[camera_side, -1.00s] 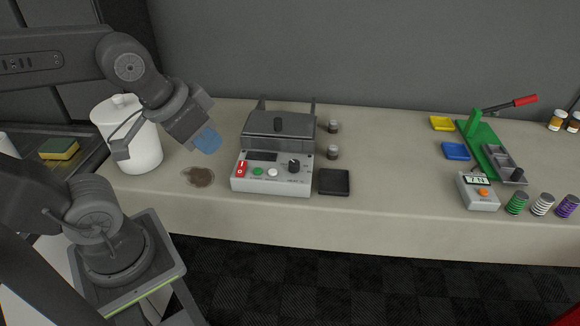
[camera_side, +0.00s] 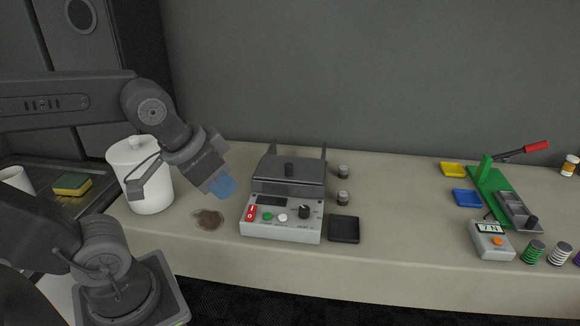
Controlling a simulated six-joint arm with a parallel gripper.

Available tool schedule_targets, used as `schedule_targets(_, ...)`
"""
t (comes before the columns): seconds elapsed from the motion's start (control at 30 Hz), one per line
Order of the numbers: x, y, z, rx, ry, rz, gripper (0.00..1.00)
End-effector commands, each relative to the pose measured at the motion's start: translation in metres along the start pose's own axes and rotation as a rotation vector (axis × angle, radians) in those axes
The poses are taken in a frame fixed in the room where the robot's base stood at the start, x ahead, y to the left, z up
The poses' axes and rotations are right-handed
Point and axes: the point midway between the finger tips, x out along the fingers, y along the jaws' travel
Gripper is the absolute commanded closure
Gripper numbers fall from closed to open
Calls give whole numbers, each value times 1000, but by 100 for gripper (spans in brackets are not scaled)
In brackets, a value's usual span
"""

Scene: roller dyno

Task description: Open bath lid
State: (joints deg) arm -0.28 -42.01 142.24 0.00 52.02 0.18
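The bath (camera_side: 283,232) is a light grey box with a red switch, green and white buttons, a dark display and a black dial on its front. Its dark lid (camera_side: 270,172) with a black knob lies down over the top, and the inside is hidden. Two thin posts stand behind it. My gripper (camera_side: 221,186) is left of the bath, above the table and apart from the lid. A blue piece shows at its tip; I cannot tell whether it is a held thing or the fingers.
A brown spill (camera_side: 207,219) lies left of the bath. A white lidded canister (camera_side: 146,190) stands behind my arm. Right of the bath are a black tray (camera_side: 344,229) and two small jars (camera_side: 343,198). A green lever device (camera_side: 492,190) stands far right. The table between is clear.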

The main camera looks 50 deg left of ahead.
Motion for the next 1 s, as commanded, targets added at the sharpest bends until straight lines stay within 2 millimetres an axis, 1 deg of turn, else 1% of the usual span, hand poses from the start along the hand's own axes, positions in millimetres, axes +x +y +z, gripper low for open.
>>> schedule_targets(0.03, 0, -2, -8, -4, -15, -4, 83)
schedule_targets(0.07, -1, -4, -14, -6, -25, -7, 80)
schedule_targets(0.17, -2, -12, -42, -17, -77, -20, 70)
schedule_targets(0.3, 5, -31, -92, -36, -174, -35, 57)
schedule_targets(0.37, 12, -41, -112, -44, -216, -39, 52)
schedule_targets(0.4, 17, -48, -125, -51, -243, -41, 52)
schedule_targets(0.5, 33, -68, -155, -66, -311, -43, 52)
schedule_targets(0.6, 53, -90, -180, -82, -374, -40, 52)
schedule_targets(0.7, 72, -109, -197, -94, -425, -35, 52)
schedule_targets(0.8, 86, -122, -207, -104, -460, -30, 52)
schedule_targets(0.9, 93, -130, -212, -109, -479, -27, 52)
schedule_targets(1.0, 98, -133, -212, -109, -486, -25, 52)
